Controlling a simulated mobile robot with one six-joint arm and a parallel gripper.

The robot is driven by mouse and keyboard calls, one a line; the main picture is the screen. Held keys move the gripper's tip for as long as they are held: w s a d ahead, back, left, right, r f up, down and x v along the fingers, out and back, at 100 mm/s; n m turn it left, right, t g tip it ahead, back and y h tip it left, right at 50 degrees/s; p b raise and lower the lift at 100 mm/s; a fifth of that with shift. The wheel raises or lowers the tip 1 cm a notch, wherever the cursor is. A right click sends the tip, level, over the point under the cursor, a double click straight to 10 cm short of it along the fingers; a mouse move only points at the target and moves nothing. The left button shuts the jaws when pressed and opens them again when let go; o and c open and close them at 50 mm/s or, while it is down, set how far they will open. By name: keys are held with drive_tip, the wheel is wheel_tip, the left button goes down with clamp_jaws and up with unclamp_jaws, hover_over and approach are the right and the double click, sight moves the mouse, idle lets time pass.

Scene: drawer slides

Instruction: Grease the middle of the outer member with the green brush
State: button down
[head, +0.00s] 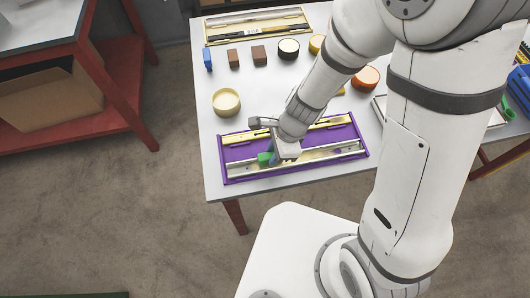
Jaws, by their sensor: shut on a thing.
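A purple tray (228,179) lies near the front edge of the table and holds drawer-slide parts. A silver rail (335,156), which looks like the outer member, lies along its front side. A yellowish rail (240,140) lies along its back side. My gripper (273,157) is low over the tray's middle, shut on the green brush (265,158). Only a green part of the brush shows left of the jaws. The bristles are hidden, and I cannot tell whether they touch the silver rail. A round tub of pale yellow stuff (226,100) stands open behind the tray.
Behind stand a blue block (207,59), two brown blocks (259,55), a dark-rimmed tub (288,48) and an orange tub (366,77). A yellow tray (210,40) with rails is at the back. The table is clear left of the pale tub.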

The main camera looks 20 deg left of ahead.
drive_tip(key=shift+w+d, duration=0.1)
drive_tip(key=shift+d, duration=0.15)
drive_tip(key=shift+w+d+f, duration=0.1)
drive_tip(key=shift+w+d, duration=0.3)
drive_tip(key=shift+d, duration=0.25)
drive_tip(key=shift+w+d, duration=0.35)
drive_tip(key=shift+d, duration=0.3)
drive_tip(key=shift+w+d+f, duration=0.1)
drive_tip(key=shift+w+d, duration=0.3)
drive_tip(key=shift+d, duration=0.25)
drive_tip(key=shift+w+d+r, duration=0.1)
drive_tip(key=shift+w+d, duration=0.5)
drive_tip(key=shift+d, duration=0.4)
drive_tip(key=shift+w+d+r, duration=0.1)
drive_tip(key=shift+w+d, duration=0.5)
drive_tip(key=shift+d, duration=0.35)
drive_tip(key=shift+w+d, duration=0.2)
drive_tip(key=shift+d, duration=0.05)
drive_tip(key=shift+w+d, duration=0.5)
drive_tip(key=shift+d, duration=0.35)
drive_tip(key=shift+w+d, duration=0.5)
drive_tip(key=shift+d, duration=0.3)
